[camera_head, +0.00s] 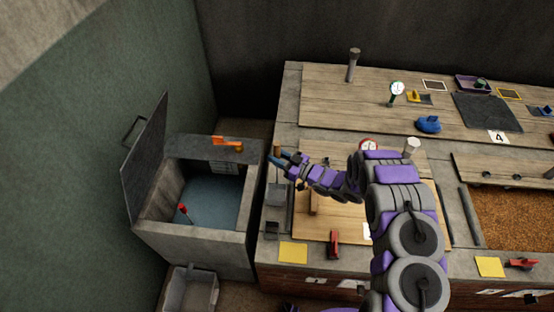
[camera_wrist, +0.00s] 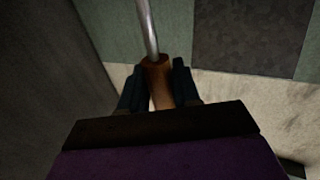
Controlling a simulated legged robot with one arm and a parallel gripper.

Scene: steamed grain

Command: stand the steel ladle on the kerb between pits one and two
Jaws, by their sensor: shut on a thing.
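My gripper (camera_head: 283,160) is shut on a brown wooden handle with a thin steel shaft, which I take to be the ladle (camera_wrist: 158,78). In the wrist view the handle is between my two dark fingers (camera_wrist: 160,88) and the shaft runs up out of the picture. In the head view the handle's brown top (camera_head: 278,149) shows at my fingertips, above the left edge of the pit block. A grey boxy shape (camera_head: 277,194) lies below it; I cannot tell whether it is the ladle's bowl. A grey kerb (camera_head: 456,222) runs between the boarded front pit (camera_head: 322,228) and the grain-filled pit (camera_head: 515,215).
An open-lidded bin (camera_head: 195,242) with blue-grey contents stands left of the block. A red clamp-like item (camera_head: 334,243) and yellow squares (camera_head: 293,252) lie along the front edge. A dial gauge (camera_head: 368,145) and grey post (camera_head: 411,147) stand behind my arm, which hides part of the boards.

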